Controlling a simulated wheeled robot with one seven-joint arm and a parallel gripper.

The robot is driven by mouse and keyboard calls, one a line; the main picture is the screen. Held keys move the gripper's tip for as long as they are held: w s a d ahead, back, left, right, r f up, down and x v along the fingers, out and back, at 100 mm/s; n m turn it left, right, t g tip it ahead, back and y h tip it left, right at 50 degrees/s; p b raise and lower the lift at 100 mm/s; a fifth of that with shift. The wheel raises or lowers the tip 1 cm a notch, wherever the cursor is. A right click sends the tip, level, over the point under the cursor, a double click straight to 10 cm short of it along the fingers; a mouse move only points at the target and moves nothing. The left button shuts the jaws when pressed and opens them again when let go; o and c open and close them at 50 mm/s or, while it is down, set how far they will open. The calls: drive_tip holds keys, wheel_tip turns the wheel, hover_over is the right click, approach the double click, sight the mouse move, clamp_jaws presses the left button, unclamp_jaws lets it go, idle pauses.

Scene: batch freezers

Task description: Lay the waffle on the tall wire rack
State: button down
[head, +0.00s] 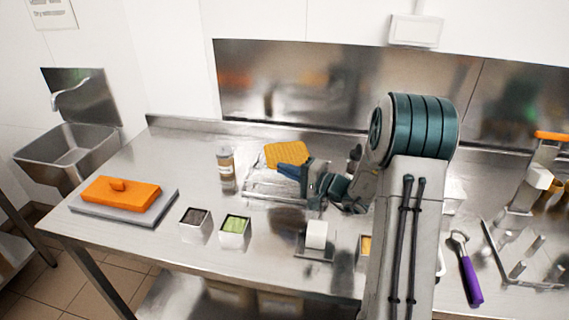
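The waffle (284,152) is a yellow-orange gridded slab behind the middle of the steel table. My gripper (291,171) has blue fingers that overlap the waffle's near lower edge. The fingers are seen from the side, and I cannot tell whether they are closed on it or only in front of it. A low wire rack or tray (262,188) lies under and in front of the waffle. Contact between the two is hidden. My arm hides part of the table's right side, and I cannot make out clearly which rack is the tall one.
A brown-labelled jar (225,160) stands left of the waffle. Two small tubs, dark (195,222) and green (235,228), stand in front. An orange block on a grey slab (160,206) lies at left. A purple-handled scoop (470,280) and a pronged metal stand (520,268) are at right.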

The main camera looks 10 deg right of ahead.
drive_tip(key=shift+a+f+b, duration=0.2)
drive_tip(key=shift+f+b, duration=0.3)
drive_tip(key=shift+f, duration=2.6)
